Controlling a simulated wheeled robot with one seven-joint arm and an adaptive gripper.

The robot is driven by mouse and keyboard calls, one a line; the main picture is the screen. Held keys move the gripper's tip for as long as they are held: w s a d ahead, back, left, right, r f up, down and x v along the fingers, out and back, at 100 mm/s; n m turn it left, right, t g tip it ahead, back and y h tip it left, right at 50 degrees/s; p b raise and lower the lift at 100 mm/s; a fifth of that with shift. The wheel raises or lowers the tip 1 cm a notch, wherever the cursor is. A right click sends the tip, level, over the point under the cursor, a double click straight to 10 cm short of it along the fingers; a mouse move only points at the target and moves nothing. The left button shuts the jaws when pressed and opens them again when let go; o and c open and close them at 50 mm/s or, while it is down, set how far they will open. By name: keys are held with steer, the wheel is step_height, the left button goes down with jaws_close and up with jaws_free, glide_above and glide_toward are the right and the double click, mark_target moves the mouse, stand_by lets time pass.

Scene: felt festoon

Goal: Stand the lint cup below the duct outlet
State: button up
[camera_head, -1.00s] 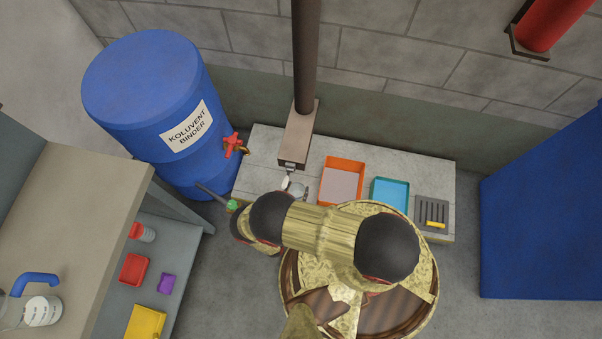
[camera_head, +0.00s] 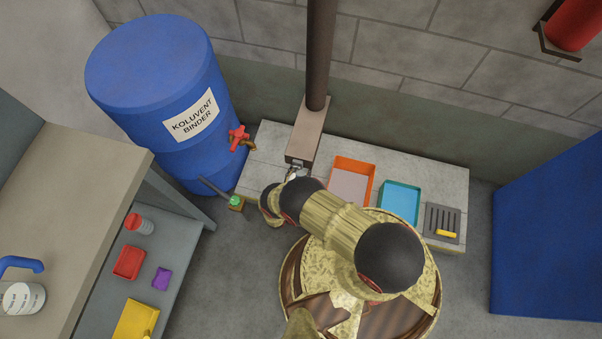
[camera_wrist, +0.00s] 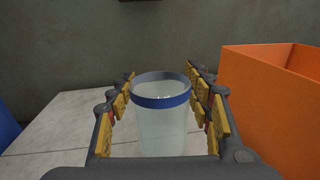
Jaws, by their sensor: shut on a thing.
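The lint cup (camera_wrist: 161,125) is clear with a blue rim and sits upright between the fingers of my gripper (camera_wrist: 160,82) in the wrist view. My gripper is shut on it. The cup's base is hidden by my gripper, so I cannot tell whether it touches the slab. In the head view the brown duct (camera_head: 307,135) comes down the wall to a box-like end, with its outlet (camera_head: 295,162) at the lower front. My gripper is close to that outlet, mostly hidden by my arm. A dark piece (camera_wrist: 140,1) shows at the wrist view's top edge.
On the pale slab (camera_head: 265,150), an orange tray (camera_head: 352,178), a blue tray (camera_head: 400,203) and a dark slotted rack (camera_head: 442,220) stand right of the duct. A blue drum (camera_head: 165,100) with a red-handled tap (camera_head: 240,138) is at left. A shelf unit (camera_head: 70,190) stands front left.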

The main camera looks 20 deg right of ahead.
step_height(320, 180, down, 4)
steer(key=shift+w+r+b, duration=0.1)
steer(key=shift+r+b, duration=0.05)
steer(key=shift+b, duration=0.7)
steer(key=shift+r, duration=0.1)
steer(key=o, duration=1.2)
steer(key=shift+c, duration=0.2)
steer(key=v, duration=1.1)
steer(key=shift+s+a+p, duration=0.25)
steer(key=shift+s+p, duration=0.05)
steer(key=shift+p, duration=0.05)
steer(key=shift+s, duration=0.1)
